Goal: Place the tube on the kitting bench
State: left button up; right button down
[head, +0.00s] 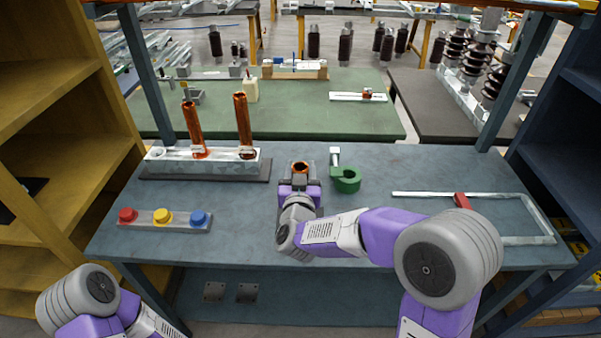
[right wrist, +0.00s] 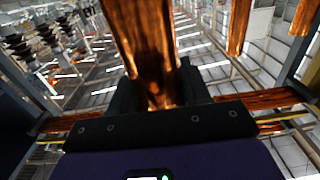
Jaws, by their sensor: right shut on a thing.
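A copper-coloured tube (head: 300,167) shows end-on in the head view, its open top facing up, above the middle of the blue-grey bench (head: 245,215). My right gripper (head: 300,184) is shut on it. In the right wrist view the tube (right wrist: 150,45) stands between the two dark fingers (right wrist: 160,95). Its lower end is hidden by my gripper and wrist, so I cannot tell whether it touches the bench. Two similar copper tubes (head: 193,130) and (head: 243,125) stand upright in a grey holder (head: 180,155) at the back left of the bench. My left gripper is out of view.
A panel with red, yellow and blue buttons (head: 163,218) lies at the front left. A green clamp-like part (head: 345,180) lies just right of my gripper. A metal frame with a red piece (head: 462,200) lies at the right. Bench surface between these is clear.

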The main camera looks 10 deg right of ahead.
jog(key=shift+r, duration=0.25)
jog(key=shift+f, duration=0.1)
jog(key=c, duration=0.9)
grip_release()
jog(key=shift+f, duration=0.2)
jog(key=shift+c, duration=0.2)
jog(key=o, duration=0.4)
jog(key=shift+s, duration=0.1)
jog(key=shift+r, duration=0.2)
jog(key=shift+s+a, duration=0.15)
jog(key=shift+s, duration=0.15)
jog(key=p+v, duration=0.1)
jog(key=v, duration=1)
jog(key=shift+s, duration=0.15)
